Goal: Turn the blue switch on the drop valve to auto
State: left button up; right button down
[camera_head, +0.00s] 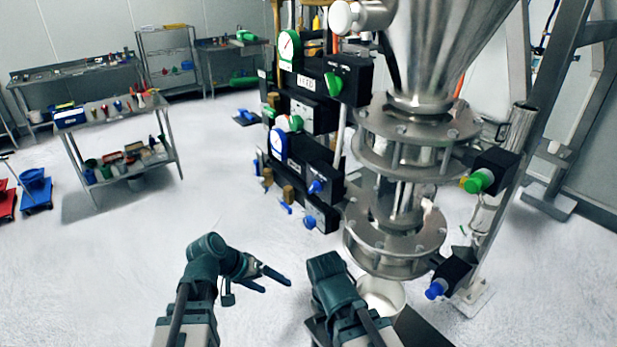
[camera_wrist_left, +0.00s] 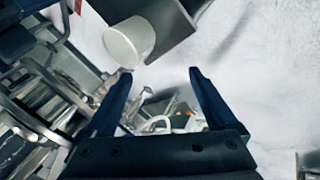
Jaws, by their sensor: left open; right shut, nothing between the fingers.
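Blue switches show in the head view. One blue knob (camera_head: 317,187) is on a black box beside the blue-rimmed gauge (camera_head: 278,143). A second blue knob (camera_head: 310,222) is on the box below it. A third blue knob (camera_head: 436,289) is on a black box at the lower steel flange (camera_head: 395,245). I cannot read any label or switch position. My left gripper (camera_head: 275,275) is open and empty, in front of and below the panel boxes, touching none of them. Its two fingers also show in the left wrist view (camera_wrist_left: 157,95). My right arm is nearby, but its fingers are hidden.
A steel hopper (camera_head: 445,45) stands above the flanges. A white bucket (camera_head: 381,296) stands below the lower flange; it shows in the left wrist view (camera_wrist_left: 130,42). A green knob (camera_head: 479,181) sits at the upper flange.

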pick_arm(q)
jog(key=w+d+r+t+h, duration=0.2)
jog(key=w+r+t+h, duration=0.3)
jog(key=r, duration=0.4)
jog(key=n+t+h, duration=0.2)
jog(key=t+h, duration=0.1)
send_near(314, 188)
jog(key=w+a+f+x, duration=0.1)
jog(key=x, duration=0.8)
jog(key=shift+w, duration=0.25)
jog(key=c, duration=1.4)
